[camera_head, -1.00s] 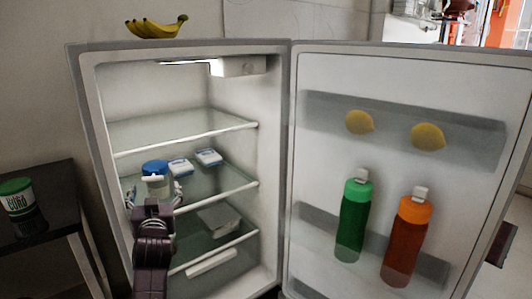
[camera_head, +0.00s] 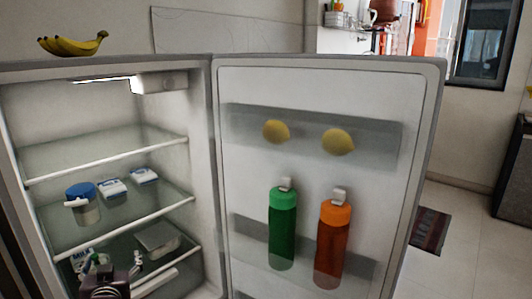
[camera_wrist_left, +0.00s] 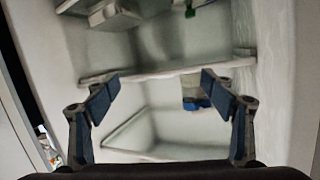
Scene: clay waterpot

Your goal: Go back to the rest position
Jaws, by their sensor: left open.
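My left gripper (camera_head: 110,266) is at the lower left of the head view, in front of the open fridge's lower shelves. Its two fingers are spread with nothing between them, as the left wrist view (camera_wrist_left: 160,78) shows. A clear jar with a blue lid (camera_head: 82,192) stands upright on the fridge's middle shelf, above and apart from the gripper. My right gripper is not in view.
The fridge door (camera_head: 320,85) stands wide open on the right, with two lemons (camera_head: 276,131), a green bottle (camera_head: 282,228) and an orange-capped bottle (camera_head: 333,243) in its racks. Small white-and-blue boxes (camera_head: 113,188) lie beside the jar. Bananas (camera_head: 72,44) lie on top.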

